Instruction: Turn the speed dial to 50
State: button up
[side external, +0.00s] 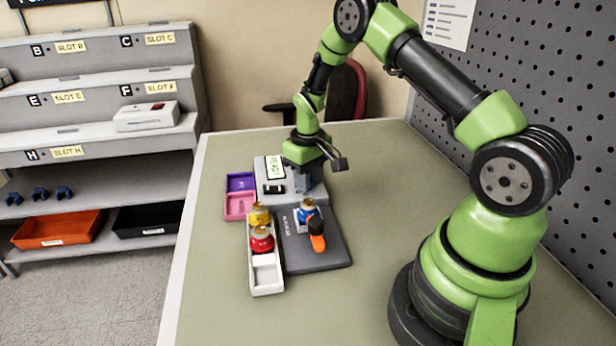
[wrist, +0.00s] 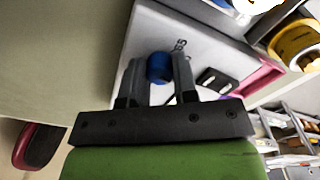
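The grey pump (side external: 268,187) stands on the table with a pale screen (side external: 275,167) on its top. In the wrist view the pump's white face (wrist: 195,45) carries a round blue dial (wrist: 160,67). My gripper (wrist: 159,68) points down at the pump, with one finger on each side of the dial. The fingers look closed against its sides, with no clear gap. In the side view my gripper (side external: 306,182) hides the dial. I cannot read the dial's setting or the number on the screen.
In front of the pump, a dark grey base (side external: 325,258) carries a blue item (side external: 306,212) and an orange-handled one (side external: 318,242). A white tray (side external: 266,283) holds yellow and red-capped containers. Purple (side external: 240,181) and pink (side external: 240,206) bins sit left. The table right of the pump is clear.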

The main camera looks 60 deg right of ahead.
jog(key=shift+m, duration=0.3)
jog(key=m, duration=0.4)
jog(key=shift+m, duration=2.1)
jog(key=o, duration=0.9)
jog(key=shift+o, duration=0.2)
jog(key=shift+r, duration=0.15)
notch_tip(320, 180, up, 10)
